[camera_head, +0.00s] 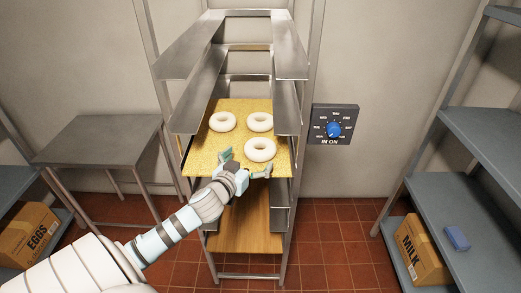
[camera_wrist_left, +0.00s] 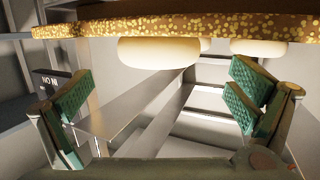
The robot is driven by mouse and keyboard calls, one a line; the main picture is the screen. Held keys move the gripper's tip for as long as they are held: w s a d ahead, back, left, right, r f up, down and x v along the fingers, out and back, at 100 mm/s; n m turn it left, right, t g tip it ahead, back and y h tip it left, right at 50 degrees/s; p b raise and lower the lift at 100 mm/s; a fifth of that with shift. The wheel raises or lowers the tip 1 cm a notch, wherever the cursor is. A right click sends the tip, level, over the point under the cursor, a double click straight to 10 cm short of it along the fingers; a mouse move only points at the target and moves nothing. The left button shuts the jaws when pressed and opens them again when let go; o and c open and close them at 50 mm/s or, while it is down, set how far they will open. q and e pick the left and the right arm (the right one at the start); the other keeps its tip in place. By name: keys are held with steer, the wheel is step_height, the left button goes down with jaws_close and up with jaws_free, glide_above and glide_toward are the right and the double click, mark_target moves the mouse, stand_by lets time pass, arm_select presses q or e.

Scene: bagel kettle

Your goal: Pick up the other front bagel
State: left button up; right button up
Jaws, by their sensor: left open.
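Three pale ring-shaped bagels lie on a speckled golden board (camera_head: 231,111) on the rack. The front bagel (camera_head: 252,151) lies at the right front; a front-left spot on the board is bare. Two more bagels, a left one (camera_head: 214,124) and a right one (camera_head: 252,124), lie behind it. My left gripper (camera_head: 246,163) is open and empty at the board's front edge, just before the front bagel. The left wrist view is upside down; there the front bagel (camera_wrist_left: 158,52) is beyond the spread green fingers (camera_wrist_left: 160,97), apart from them. My right gripper is out of view.
The metal rack's side rails (camera_head: 289,119) flank the board, with a wooden board (camera_head: 250,231) below. A control panel (camera_head: 344,124) with a blue knob is on the wall. A metal table (camera_head: 100,139) stands left; shelves (camera_head: 483,140) with a milk box (camera_head: 420,253) stand right.

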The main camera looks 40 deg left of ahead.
mark_target(255, 153)
arm_select(q)
steer(key=x, duration=0.5)
steer(key=shift+w+r+p, duration=0.15)
steer(key=shift+r+p, duration=0.15)
steer(key=shift+p, duration=0.05)
steer(key=shift+w+f, duration=0.15)
steer(key=shift+w, duration=0.1)
steer(key=shift+s, duration=0.1)
steer(key=c, duration=1.1)
